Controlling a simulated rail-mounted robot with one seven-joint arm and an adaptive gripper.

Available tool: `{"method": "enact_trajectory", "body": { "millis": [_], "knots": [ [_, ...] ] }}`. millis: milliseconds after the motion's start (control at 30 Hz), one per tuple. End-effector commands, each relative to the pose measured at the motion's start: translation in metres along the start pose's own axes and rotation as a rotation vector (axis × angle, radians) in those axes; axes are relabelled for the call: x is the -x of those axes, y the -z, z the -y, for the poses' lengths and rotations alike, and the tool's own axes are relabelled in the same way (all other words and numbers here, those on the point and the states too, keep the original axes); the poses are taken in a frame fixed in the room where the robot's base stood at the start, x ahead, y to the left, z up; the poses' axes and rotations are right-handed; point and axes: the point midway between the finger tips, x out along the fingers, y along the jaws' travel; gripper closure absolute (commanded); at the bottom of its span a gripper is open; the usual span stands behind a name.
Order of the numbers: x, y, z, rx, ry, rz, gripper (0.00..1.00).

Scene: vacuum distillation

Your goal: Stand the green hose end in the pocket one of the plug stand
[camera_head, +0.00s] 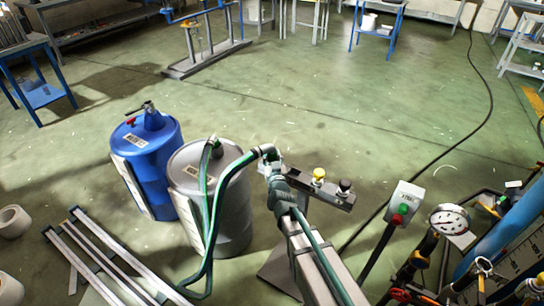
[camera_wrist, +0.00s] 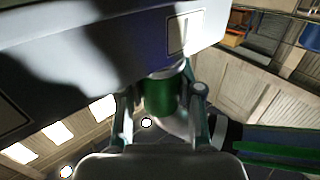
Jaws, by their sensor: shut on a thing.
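The plug stand (camera_head: 330,194) is a narrow grey bar in the head view, with a yellow plug (camera_head: 318,176) and a black plug (camera_head: 344,187) standing in it. My gripper (camera_head: 268,158) is at the bar's left end, shut on the green hose end (camera_wrist: 158,96). In the wrist view the green collar sits between the two fingers (camera_wrist: 160,105), right against a large grey slab (camera_wrist: 100,50), which looks like the stand. I cannot tell whether the end is inside a pocket; the pocket at the left end is hidden. The green hose (camera_head: 222,185) loops down leftward from my gripper.
A grey drum (camera_head: 240,205) stands just left of my gripper, with a blue drum (camera_head: 160,160) beyond it. A switch box (camera_head: 405,200) and a gauge (camera_head: 449,220) are at the right. Metal rails (camera_head: 100,255) lie at lower left.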

Motion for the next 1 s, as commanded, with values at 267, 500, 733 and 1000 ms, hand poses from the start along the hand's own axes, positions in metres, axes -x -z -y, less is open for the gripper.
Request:
{"method": "enact_trajectory", "body": {
  "millis": [267, 500, 733, 1000],
  "knots": [
    [0.000, -0.006, 0.000, 0.000, -0.001, -0.002, 1.00],
    [0.000, -0.005, 0.000, 0.000, 0.000, -0.001, 0.36],
    [0.000, -0.006, 0.000, 0.000, 0.000, 0.001, 0.36],
    [0.019, -0.005, 0.000, 0.000, 0.000, 0.001, 0.36]
  ]
}}
